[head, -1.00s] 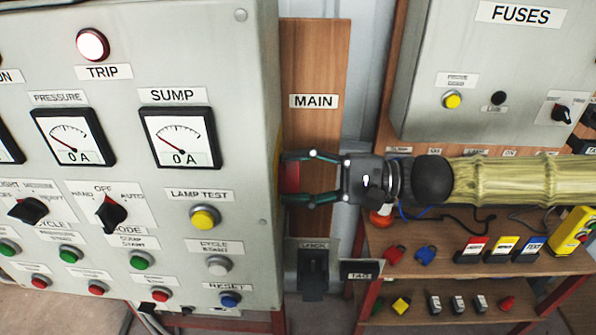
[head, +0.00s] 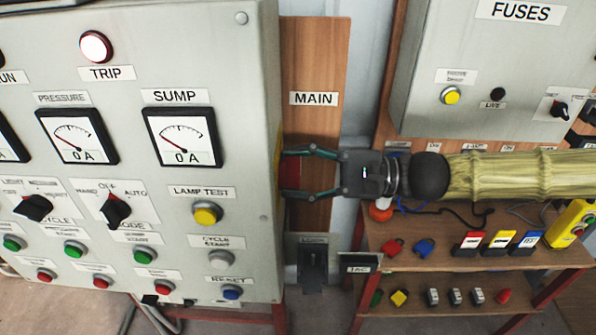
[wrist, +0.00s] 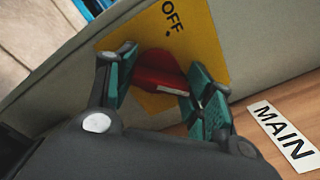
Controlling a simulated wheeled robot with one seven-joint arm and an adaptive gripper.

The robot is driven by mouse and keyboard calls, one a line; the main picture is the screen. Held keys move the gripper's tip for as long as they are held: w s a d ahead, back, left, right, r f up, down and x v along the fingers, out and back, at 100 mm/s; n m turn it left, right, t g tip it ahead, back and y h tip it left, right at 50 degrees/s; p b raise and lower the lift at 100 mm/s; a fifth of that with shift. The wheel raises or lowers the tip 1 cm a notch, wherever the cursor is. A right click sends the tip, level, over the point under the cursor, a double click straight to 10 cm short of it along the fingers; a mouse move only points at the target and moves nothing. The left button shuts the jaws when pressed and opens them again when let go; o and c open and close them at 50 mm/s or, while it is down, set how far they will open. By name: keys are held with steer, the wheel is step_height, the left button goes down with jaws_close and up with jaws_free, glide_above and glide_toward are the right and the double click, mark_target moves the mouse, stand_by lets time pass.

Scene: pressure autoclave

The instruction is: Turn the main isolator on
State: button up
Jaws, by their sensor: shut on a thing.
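The main isolator is a red handle (wrist: 158,70) on a yellow plate (wrist: 205,32) marked OFF, mounted on the side face of the grey control cabinet. In the head view the red handle (head: 291,174) shows only as a small patch between my fingertips. My gripper (wrist: 160,76) has its green-padded fingers on either side of the handle and is shut on it. In the head view my gripper (head: 293,172) reaches in from the right, below the MAIN label (head: 314,98). Any ON mark is hidden.
The cabinet front (head: 120,20) carries dials, knobs and buttons close to the left. A wooden backboard (head: 315,50) lies behind my gripper. A fuse box (head: 450,50) hangs above my arm. Shelves with padlocks and tags (head: 440,265) stand below it.

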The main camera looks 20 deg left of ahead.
steer(key=o, duration=1)
steer(key=v, duration=1.2)
steer(key=shift+d+r, duration=0.1)
